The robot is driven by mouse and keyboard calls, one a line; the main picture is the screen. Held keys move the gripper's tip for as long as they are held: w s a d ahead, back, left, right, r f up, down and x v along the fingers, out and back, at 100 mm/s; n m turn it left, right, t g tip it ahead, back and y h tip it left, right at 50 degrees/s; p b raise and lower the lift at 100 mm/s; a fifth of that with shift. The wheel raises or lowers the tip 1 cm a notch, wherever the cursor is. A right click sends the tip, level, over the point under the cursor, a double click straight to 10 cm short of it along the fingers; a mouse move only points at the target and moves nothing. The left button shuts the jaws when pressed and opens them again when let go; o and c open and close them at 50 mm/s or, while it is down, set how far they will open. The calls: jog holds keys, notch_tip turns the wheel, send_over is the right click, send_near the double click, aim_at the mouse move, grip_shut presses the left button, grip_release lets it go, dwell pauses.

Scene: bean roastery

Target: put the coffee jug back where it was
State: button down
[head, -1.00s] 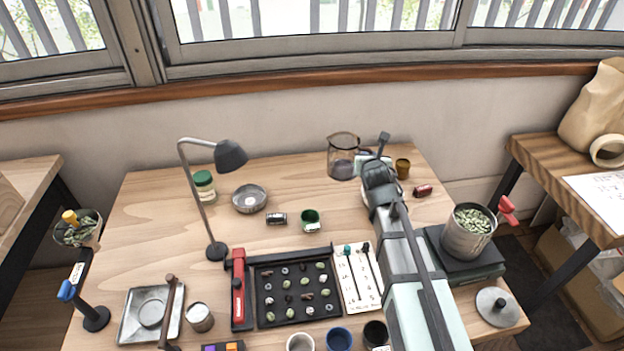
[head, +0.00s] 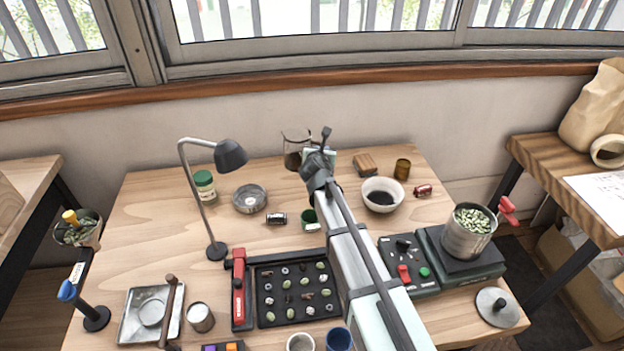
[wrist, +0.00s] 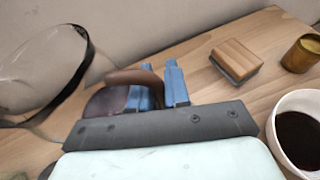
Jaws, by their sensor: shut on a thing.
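The coffee jug (head: 293,146) is clear glass with dark coffee in the bottom. It is at the back of the table, left of my arm, and my gripper partly covers it in the head view. In the wrist view the jug (wrist: 40,60) fills the left side, and its brown handle (wrist: 135,77) reaches between my blue fingers. My gripper (wrist: 160,88) is shut on that handle. The jug looks upright or slightly tilted; I cannot tell whether its base touches the table.
A white bowl of dark liquid (head: 381,195), a wooden block (head: 365,164) and a brown cup (head: 402,169) stand right of my gripper. A metal bowl (head: 250,198), a green-lidded jar (head: 203,186) and a lamp (head: 231,155) stand left. Bare table lies between jug and metal bowl.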

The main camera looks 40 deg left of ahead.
jog(key=shift+w+d+f+m+t+h, duration=0.3)
jog(key=shift+d+f+m+h, duration=0.35)
jog(key=shift+f, duration=0.85)
jog(key=shift+w+d+f+m+t+h, duration=0.15)
jog(key=shift+w+d+f+m+h, duration=0.25)
jog(key=shift+f+m+h, duration=0.75)
jog(key=shift+w+d+f+m+t+h, duration=0.25)
jog(key=shift+w+d+f+h, duration=0.3)
jog(key=shift+f, duration=1.25)
jog(key=shift+s+a+f, duration=0.1)
jog(key=shift+s, duration=0.05)
jog(key=c, duration=1.1)
grip_release()
jog(key=shift+s, duration=0.15)
jog(key=v, duration=1.1)
jog(key=shift+s+r, duration=0.25)
jog(key=shift+s, duration=0.05)
